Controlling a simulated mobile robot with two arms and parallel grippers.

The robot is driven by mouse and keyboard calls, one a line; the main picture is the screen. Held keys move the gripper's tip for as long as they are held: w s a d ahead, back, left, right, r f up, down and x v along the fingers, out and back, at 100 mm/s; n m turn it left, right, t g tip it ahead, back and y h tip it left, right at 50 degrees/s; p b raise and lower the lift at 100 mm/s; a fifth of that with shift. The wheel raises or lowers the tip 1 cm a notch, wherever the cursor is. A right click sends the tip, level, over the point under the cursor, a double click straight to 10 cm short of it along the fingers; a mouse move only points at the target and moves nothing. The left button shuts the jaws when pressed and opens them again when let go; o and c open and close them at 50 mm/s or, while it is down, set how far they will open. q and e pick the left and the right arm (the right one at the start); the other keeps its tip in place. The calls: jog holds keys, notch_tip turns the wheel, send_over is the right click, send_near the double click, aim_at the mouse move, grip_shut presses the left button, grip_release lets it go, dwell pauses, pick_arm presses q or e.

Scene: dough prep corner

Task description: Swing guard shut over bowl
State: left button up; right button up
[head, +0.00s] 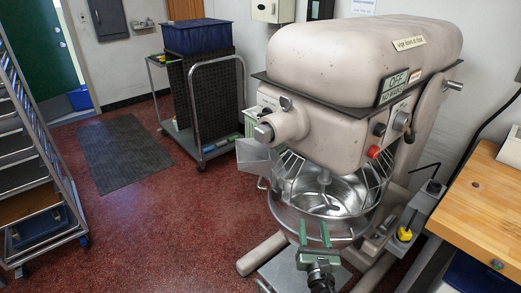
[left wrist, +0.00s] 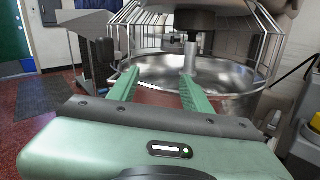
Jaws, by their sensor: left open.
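A large beige stand mixer (head: 360,65) stands at the centre right. Its steel bowl (head: 345,205) sits below the head, with a metal beater (head: 323,182) hanging into it. The wire guard (head: 286,172) shows as bars at the bowl's left and right sides, and the bowl's front is uncovered. In the left wrist view guard bars (left wrist: 262,45) stand above the bowl rim (left wrist: 225,92). My left gripper (head: 314,232) is in front of the bowl, its green fingers apart and empty, pointing at the bowl (left wrist: 158,80). I see no contact with the guard. My right gripper is not in view.
A metal chute (head: 255,157) juts out at the mixer's left. A wooden table (head: 475,195) stands at the right. A cart with a blue bin (head: 197,38) stands behind, and a rack (head: 35,170) is at the left. The red floor between is clear around a dark mat (head: 123,152).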

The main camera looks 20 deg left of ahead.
pick_arm(q)
jog(key=d+r+n+h, duration=0.1)
jog(key=d+r, duration=0.3)
jog(key=d, duration=0.4)
jog(key=shift+s+d, duration=0.15)
jog(key=shift+s, duration=0.2)
jog(key=s+a+p, duration=0.1)
jog(key=a+p, duration=0.2)
jog(key=s+a+p, duration=0.1)
jog(key=a, duration=0.1)
jog(key=shift+s+a+f, duration=0.1)
jog(key=shift+s+f, duration=0.2)
jog(key=shift+s, duration=0.05)
